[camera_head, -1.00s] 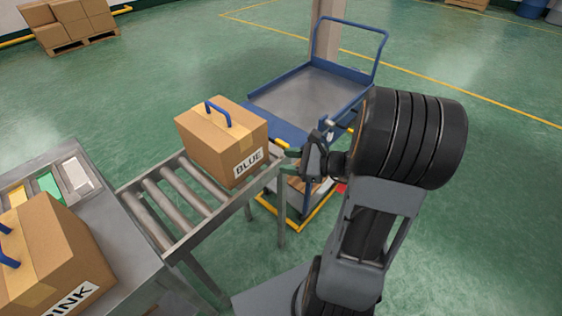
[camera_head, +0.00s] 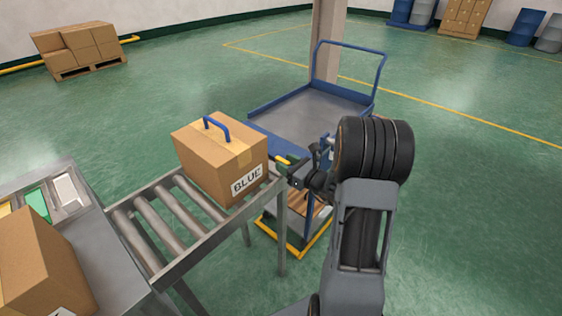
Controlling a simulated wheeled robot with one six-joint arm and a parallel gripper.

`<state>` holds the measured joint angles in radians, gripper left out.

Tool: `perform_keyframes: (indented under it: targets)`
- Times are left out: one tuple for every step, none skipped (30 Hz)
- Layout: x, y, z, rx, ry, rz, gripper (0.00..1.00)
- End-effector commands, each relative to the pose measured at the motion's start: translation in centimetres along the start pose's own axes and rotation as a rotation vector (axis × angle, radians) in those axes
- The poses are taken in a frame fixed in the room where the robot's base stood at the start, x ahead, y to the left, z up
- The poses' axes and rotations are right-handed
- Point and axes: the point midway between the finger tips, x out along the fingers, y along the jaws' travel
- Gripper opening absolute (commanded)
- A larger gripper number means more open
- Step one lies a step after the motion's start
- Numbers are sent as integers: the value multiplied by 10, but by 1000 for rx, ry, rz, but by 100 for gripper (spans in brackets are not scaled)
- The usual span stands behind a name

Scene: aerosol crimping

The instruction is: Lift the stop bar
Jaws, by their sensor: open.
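The stop bar cannot be clearly picked out; a small yellow piece (camera_head: 283,160) shows at the far right end of the roller conveyor (camera_head: 215,245), and it may be part of the bar. My gripper (camera_head: 288,171) is open, at that conveyor end, just right of the box marked BLUE (camera_head: 222,168). Its fingers point left, close to the yellow piece; whether they touch it or are around it cannot be told. The BLUE box has a blue handle and stands upright on the rollers.
A blue-framed cart (camera_head: 310,112) stands behind the conveyor end. A yellow-edged low platform (camera_head: 303,255) lies beneath it. Another cardboard box (camera_head: 42,265) stands on the grey table (camera_head: 125,268) at left. Green floor is free at right.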

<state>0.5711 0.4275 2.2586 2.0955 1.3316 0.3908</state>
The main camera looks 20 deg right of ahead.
Motion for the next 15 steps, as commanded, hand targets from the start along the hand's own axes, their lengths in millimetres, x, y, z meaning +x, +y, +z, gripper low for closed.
perform_keyframes:
  targets:
    - [7,1,-1,0,1,3,44]
    - [10,0,-1,0,1,3,44]
    - [13,0,-1,0,1,2,44]
    - [16,0,-1,0,1,1,44]
    - [18,0,-1,0,1,1,44]
    - [20,0,-1,0,1,2,44]
    - [22,0,0,0,1,2,44]
    - [23,0,0,0,1,2,44]
    - [24,0,0,-1,1,1,44]
    - [24,0,0,-1,1,1,44]
    - [25,0,0,0,1,0,44]
    - [25,0,0,0,1,0,44]
    - [25,0,0,0,1,0,44]
    - [25,0,0,0,1,0,44]
    - [25,0,0,0,1,0,44]
